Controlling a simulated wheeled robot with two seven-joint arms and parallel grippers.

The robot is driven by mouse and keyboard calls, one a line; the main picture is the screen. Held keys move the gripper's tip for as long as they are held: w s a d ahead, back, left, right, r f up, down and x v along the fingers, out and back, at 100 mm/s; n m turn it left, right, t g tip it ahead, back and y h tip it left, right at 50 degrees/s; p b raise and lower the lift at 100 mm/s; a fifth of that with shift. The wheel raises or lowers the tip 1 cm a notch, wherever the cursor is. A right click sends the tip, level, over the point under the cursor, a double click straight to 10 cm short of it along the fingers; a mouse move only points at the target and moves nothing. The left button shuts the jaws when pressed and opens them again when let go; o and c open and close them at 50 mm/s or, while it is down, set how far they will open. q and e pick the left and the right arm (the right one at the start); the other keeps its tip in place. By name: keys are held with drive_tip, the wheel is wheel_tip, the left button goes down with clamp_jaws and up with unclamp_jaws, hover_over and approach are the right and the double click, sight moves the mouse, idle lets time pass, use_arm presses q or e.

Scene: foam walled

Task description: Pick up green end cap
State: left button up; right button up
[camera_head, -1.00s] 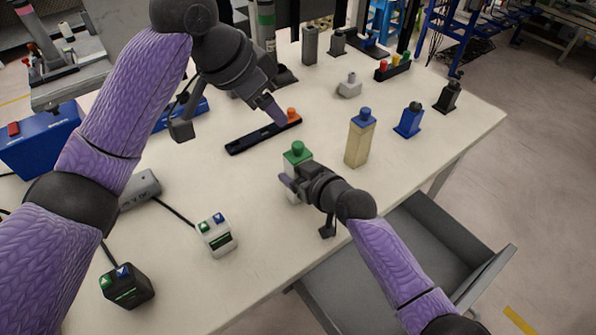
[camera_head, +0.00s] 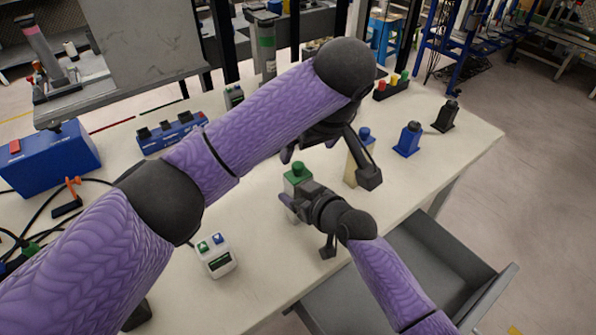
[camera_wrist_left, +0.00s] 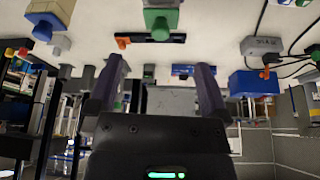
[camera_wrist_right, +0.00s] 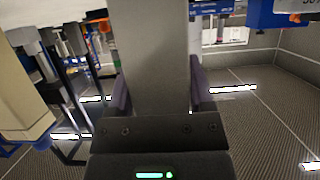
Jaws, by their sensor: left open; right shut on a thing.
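The green end cap (camera_head: 298,171) sits on top of a pale upright block (camera_head: 291,186). My right gripper (camera_head: 291,203) is shut on this block, below the cap. In the right wrist view the block (camera_wrist_right: 152,55) fills the space between the two fingers (camera_wrist_right: 158,92). My left gripper (camera_head: 288,151) is mostly hidden behind its own wrist, just above and behind the cap in the head view. In the left wrist view its fingers (camera_wrist_left: 157,88) are open and empty, with the green cap (camera_wrist_left: 157,28) ahead of them, apart from the fingertips.
A tan block with a blue cap (camera_head: 365,135) stands close to the right of my left wrist. A blue-bodied block (camera_head: 408,139) and a black one (camera_head: 447,115) stand farther right. A white button box (camera_head: 215,255) is at the front left. A grey bin (camera_head: 440,255) is below the table edge.

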sight(299, 167)
use_arm(q)
drive_tip(key=x, duration=0.8)
drive_tip(key=shift+w+a+f, duration=0.1)
drive_tip(key=shift+a+f, duration=0.05)
drive_tip(key=shift+f, duration=0.2)
drive_tip(key=c, duration=1.2)
wheel_tip(299, 167, up, 10)
drive_tip(key=shift+r, duration=0.1)
clamp_jaws()
use_arm(e)
drive_tip(key=o, duration=1.3)
drive_tip(key=shift+o, duration=0.2)
drive_tip(key=shift+s+d, duration=0.1)
